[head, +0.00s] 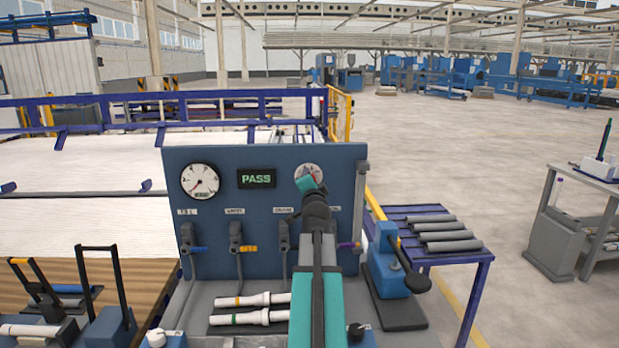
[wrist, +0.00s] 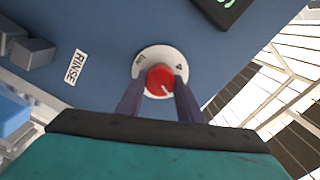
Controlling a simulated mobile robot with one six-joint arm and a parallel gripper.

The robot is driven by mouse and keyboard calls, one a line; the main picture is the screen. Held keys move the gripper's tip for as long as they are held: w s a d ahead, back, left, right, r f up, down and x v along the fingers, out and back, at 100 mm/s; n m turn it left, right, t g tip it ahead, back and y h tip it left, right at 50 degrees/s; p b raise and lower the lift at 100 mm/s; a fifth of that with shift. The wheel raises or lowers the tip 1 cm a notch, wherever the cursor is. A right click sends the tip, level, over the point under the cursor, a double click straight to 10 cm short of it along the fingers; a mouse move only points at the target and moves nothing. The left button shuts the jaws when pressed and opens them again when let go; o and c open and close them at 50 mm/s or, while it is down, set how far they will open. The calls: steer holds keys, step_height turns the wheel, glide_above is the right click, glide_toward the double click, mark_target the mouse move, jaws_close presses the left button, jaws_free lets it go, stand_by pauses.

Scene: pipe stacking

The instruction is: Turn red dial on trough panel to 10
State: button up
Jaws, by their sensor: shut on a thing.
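The red dial (wrist: 160,79) sits on a round white face plate (wrist: 143,59) on the blue trough panel (wrist: 110,30). A short white mark shows on the dial's lower right in the wrist view. The scale marks are too small to read. My gripper (wrist: 160,92) has its two dark fingers on either side of the dial and is shut on it. In the head view, my gripper (head: 310,188) is at the white face plate (head: 309,169) on the upper right of the panel (head: 215,160), and it hides most of the dial.
The panel also carries a gauge (head: 200,181), a "PASS" display (head: 256,178) and several levers below. White pipes (head: 250,300) lie on the bench in front. A blue press-like device (head: 388,265) stands close right of my arm, beside a table (head: 480,262) with grey pipes.

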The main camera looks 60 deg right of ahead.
steer(key=shift+s+d+m+p, duration=0.1)
steer(key=shift+m+p, duration=2.95)
steer(key=shift+m, duration=1.35)
steer(key=shift+f, duration=0.1)
steer(key=o, duration=1.1)
steer(key=shift+c, duration=0.2)
steer(key=b+v, duration=0.3)
steer(key=v, duration=0.2)
steer(key=shift+s+a+f, duration=0.1)
steer(key=shift+a+f, duration=0.1)
steer(key=shift+a, duration=0.25)
